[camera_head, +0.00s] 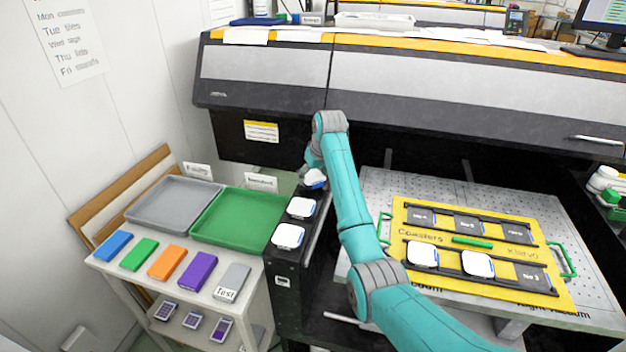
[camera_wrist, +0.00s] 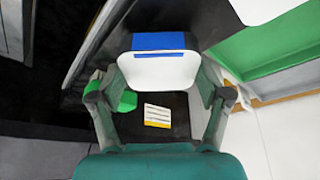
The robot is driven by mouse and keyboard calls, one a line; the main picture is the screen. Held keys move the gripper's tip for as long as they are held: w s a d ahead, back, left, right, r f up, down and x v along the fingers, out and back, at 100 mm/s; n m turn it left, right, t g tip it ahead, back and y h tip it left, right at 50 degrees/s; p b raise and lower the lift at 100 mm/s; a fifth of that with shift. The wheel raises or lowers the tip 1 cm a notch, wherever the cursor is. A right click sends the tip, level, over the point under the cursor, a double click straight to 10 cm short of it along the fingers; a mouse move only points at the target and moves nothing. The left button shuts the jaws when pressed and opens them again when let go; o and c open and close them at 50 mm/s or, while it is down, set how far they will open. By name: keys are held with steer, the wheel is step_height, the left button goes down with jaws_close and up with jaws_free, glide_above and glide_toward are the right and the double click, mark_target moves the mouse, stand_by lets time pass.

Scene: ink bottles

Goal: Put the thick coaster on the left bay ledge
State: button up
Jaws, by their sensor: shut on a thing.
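My gripper (camera_wrist: 157,78) is shut on a white coaster with a blue edge (camera_wrist: 155,66); one finger stands at each side of it. In the head view this coaster (camera_head: 315,178) is at the far end of the narrow black ledge (camera_head: 318,218) left of the arm. I cannot tell whether it touches the ledge. Two more white coasters, a middle one (camera_head: 301,208) and a near one (camera_head: 288,236), lie in a row on the ledge. Two others, left (camera_head: 423,255) and right (camera_head: 478,264), lie on the yellow board (camera_head: 440,283). Their thicknesses are hard to compare.
A green tray (camera_head: 236,218) and a grey tray (camera_head: 172,204) stand on the side table, left of the ledge. Several coloured blocks lie in front of them. The large printer (camera_head: 270,85) rises behind the ledge. My arm crosses between ledge and yellow board.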

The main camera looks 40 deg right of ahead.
steer(key=shift+f, duration=0.8)
steer(key=o, duration=1.3)
steer(key=shift+f, duration=0.1)
steer(key=v, duration=1.2)
